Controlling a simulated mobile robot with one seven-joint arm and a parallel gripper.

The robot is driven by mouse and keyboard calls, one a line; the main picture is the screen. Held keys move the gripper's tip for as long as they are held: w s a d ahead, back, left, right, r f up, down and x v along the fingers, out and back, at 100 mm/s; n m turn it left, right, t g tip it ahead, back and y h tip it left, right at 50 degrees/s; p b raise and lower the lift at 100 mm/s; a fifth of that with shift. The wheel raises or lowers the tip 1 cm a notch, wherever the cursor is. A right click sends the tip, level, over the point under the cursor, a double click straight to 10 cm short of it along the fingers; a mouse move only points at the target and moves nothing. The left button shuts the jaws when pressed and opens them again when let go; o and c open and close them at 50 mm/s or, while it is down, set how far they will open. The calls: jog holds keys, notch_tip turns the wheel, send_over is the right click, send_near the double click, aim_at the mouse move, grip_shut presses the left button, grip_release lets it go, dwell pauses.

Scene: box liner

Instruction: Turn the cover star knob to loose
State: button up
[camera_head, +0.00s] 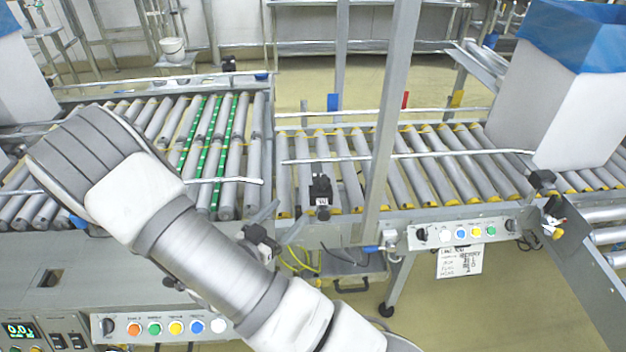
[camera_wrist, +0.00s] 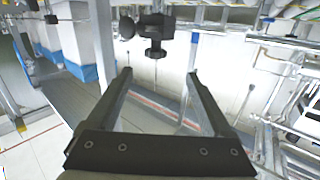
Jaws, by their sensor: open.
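In the wrist view my gripper (camera_wrist: 160,78) is open, its two dark fingers spread with nothing between them. Beyond the fingertips, at the top of that view, is a black clamp-like fitting (camera_wrist: 155,32) with a rounded black knob (camera_wrist: 127,27) at its left. I cannot tell whether this is the cover star knob, or whether it is tight or loose. The fitting is apart from the fingers. In the head view my arm crosses the lower left, and my gripper does not show there.
Roller conveyors (camera_head: 440,165) run across the head view, with a grey upright post (camera_head: 388,130) in front. A large box with a blue liner (camera_head: 575,100) stands at the right. A button panel (camera_head: 170,326) is at the lower left. Open floor (camera_head: 480,290) shows at lower right.

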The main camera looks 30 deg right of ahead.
aim_at(326, 175)
jog(key=shift+h, duration=0.4)
jog(key=x, duration=0.5)
jog(key=b+x, duration=0.1)
jog(key=x, duration=0.5)
jog(key=b+x, duration=0.1)
jog(key=x, duration=0.5)
jog(key=shift+s+d, duration=0.15)
jog(key=shift+s, duration=0.15)
grip_shut()
